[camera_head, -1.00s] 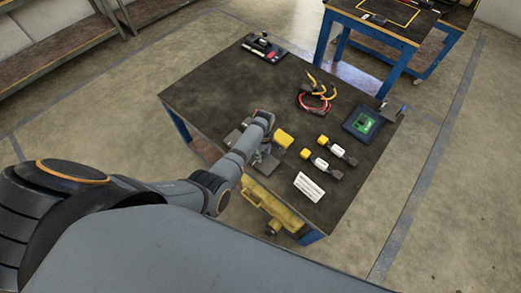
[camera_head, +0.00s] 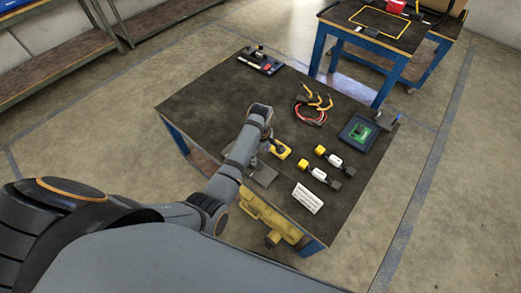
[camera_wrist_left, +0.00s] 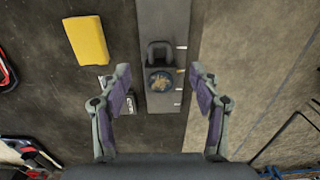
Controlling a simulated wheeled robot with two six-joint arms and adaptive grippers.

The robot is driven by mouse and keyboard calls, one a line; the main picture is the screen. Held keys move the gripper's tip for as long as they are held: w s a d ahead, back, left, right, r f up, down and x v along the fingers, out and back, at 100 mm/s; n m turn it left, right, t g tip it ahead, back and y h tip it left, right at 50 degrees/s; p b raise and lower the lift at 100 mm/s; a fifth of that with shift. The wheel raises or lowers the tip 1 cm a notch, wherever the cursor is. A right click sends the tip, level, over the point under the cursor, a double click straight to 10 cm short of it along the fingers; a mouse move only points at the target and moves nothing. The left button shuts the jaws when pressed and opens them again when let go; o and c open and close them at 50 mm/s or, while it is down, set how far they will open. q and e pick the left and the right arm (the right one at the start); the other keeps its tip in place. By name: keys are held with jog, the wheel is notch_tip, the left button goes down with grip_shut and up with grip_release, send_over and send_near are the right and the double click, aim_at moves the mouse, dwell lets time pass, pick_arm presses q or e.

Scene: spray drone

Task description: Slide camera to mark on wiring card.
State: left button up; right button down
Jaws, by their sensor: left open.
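My left gripper (camera_wrist_left: 162,88) is open. Its two fingers stand apart on either side of a grey rail in the left wrist view. The rail (camera_wrist_left: 157,22) has white marks along its right edge. A small dark camera with a round lens (camera_wrist_left: 160,81) sits on the rail, between the fingertips in the picture, with no visible contact. In the head view my left gripper (camera_head: 268,145) is over the table's near side, and the rail's grey plate (camera_head: 262,174) shows below it.
A yellow block (camera_wrist_left: 86,40) lies left of the rail. On the table (camera_head: 205,105) are two yellow-and-white parts (camera_head: 328,156), red and yellow cables (camera_head: 312,105), a green board on a dark tray (camera_head: 359,131) and a black tray (camera_head: 262,62). The table's left part is clear.

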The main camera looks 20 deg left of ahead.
pick_arm(q)
jog(key=shift+r, duration=1.6)
